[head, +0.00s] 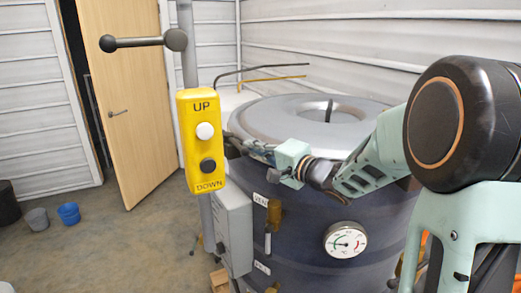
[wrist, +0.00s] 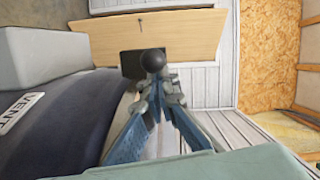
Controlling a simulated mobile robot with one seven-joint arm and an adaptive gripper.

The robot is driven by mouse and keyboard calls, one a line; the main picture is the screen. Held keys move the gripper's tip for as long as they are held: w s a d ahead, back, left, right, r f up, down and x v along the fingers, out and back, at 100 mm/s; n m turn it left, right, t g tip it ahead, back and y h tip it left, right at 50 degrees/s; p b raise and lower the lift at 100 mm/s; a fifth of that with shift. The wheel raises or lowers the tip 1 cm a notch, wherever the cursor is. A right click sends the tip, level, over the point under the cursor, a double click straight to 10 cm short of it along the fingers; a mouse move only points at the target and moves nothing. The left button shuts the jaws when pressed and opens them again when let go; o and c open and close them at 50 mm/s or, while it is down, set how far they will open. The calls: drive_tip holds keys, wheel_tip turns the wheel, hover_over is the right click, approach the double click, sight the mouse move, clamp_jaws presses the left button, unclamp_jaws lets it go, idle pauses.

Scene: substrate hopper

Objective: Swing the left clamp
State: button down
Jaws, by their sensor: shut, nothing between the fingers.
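The clamp's dark ball knob (wrist: 153,61) shows in the wrist view, just beyond my fingertips. The rest of the left clamp is largely hidden behind my fingers, and I cannot tell whether they touch it. My gripper (wrist: 162,92) has its blue-padded fingers drawn together at the tips, with nothing between them.
A yellow UP/DOWN control box (head: 203,143) hangs on a pole in front of the hopper. A ball-ended lever (head: 140,42) sticks out left above it. A grey box (head: 233,230) and a dial gauge (head: 346,241) are on the hopper side.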

drive_tip(key=shift+s+a+m+t+h, duration=0.4)
drive_tip(key=shift+a+m+h, duration=0.1)
drive_tip(key=shift+h, duration=0.1)
idle(0.5)
drive_tip(key=shift+s+a+m+h+b, duration=0.1)
drive_tip(key=shift+a+m+h+b, duration=0.1)
drive_tip(key=shift+m+h+b, duration=0.15)
drive_tip(key=s+a, duration=0.1)
drive_tip(key=a, duration=0.5)
drive_tip(key=shift+s+a+p, duration=0.15)
drive_tip(key=shift+s+p, duration=0.15)
drive_tip(key=shift+p, duration=0.15)
drive_tip(key=shift+s+t, duration=0.1)
drive_tip(key=shift+t, duration=0.2)
